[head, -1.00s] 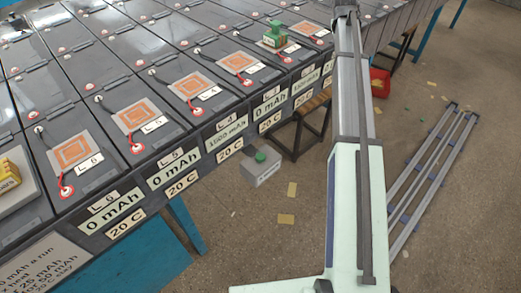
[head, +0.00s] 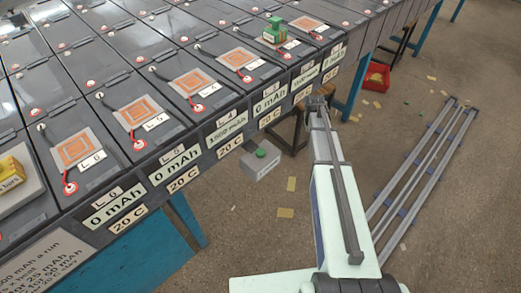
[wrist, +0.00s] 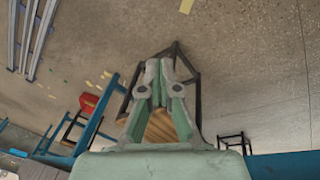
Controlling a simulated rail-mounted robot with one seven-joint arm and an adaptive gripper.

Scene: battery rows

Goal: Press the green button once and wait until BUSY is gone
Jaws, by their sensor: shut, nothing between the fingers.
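The green button (head: 261,153) sits on top of a light grey box (head: 262,166) at the front edge of the battery bench, below the L-4 label area. My gripper (head: 316,103) is to the right of the button and farther back in the head view, apart from it, near a wooden stool. In the wrist view my gripper (wrist: 161,68) has its green fingers together with nothing between them. The button does not show in the wrist view. I see no readable BUSY sign in either view.
Batteries with orange pads and labels fill the bench (head: 186,214). A green block (head: 275,31) stands on one battery, and a yellow pack (head: 10,172) lies at left. A wooden stool (head: 286,131), red bin (head: 377,76) and metal rails (head: 425,170) stand or lie around open floor.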

